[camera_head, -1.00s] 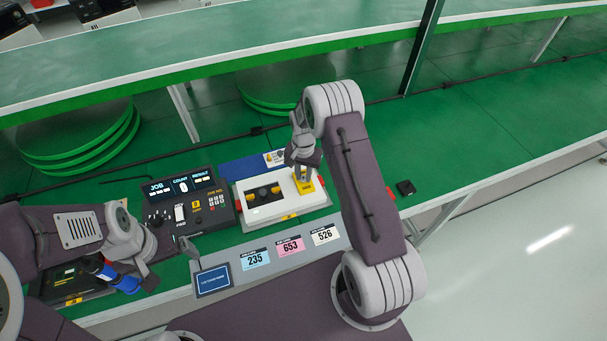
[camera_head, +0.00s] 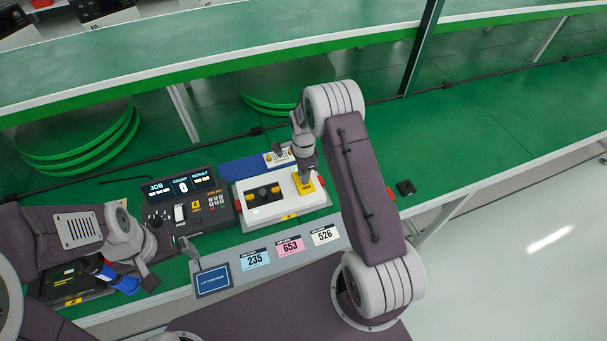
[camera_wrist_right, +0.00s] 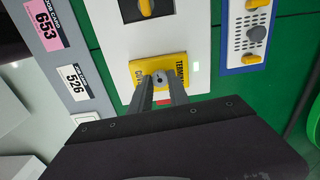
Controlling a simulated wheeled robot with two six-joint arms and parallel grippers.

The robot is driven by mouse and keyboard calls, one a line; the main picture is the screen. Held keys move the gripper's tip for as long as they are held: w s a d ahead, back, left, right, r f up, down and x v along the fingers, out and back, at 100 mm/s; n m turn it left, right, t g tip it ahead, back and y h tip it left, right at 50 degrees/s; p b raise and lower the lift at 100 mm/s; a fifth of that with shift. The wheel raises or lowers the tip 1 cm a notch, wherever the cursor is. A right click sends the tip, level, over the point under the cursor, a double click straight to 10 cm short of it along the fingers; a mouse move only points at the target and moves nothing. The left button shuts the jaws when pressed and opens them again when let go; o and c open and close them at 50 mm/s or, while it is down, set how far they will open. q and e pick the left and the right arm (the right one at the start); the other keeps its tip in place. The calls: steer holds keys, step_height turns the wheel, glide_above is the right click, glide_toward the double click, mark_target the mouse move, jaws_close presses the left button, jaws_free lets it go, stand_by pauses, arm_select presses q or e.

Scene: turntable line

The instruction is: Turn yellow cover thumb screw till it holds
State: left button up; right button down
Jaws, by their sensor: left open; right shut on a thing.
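The yellow cover (camera_head: 305,187) sits at the right end of the white unit's top. It also shows in the right wrist view (camera_wrist_right: 143,66), with black lettering partly hidden by my fingers. My right gripper (camera_head: 303,174) is over the cover from above. In the right wrist view its fingers (camera_wrist_right: 160,82) are shut on the small grey thumb screw (camera_wrist_right: 160,77) at the cover's middle. The screw is mostly hidden between the fingertips. My left gripper (camera_head: 171,262) is open and empty, in front of the control panel, away from the cover.
The white unit (camera_head: 250,217) stands beside a dark control panel (camera_head: 160,215) with a lit display. Cards marked 235, 653 and 526 (camera_head: 324,235) lie on a grey strip in front. A blue cylinder (camera_head: 124,284) lies near my left arm.

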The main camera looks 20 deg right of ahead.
steer(key=shift+w+r+m, duration=0.2)
steer(key=shift+m, duration=0.7)
steer(key=c, duration=1.3)
jaws_free()
steer(key=shift+o, duration=0.3)
steer(key=shift+s, duration=0.15)
step_height(320, 180, up, 9)
steer(key=b, duration=0.1)
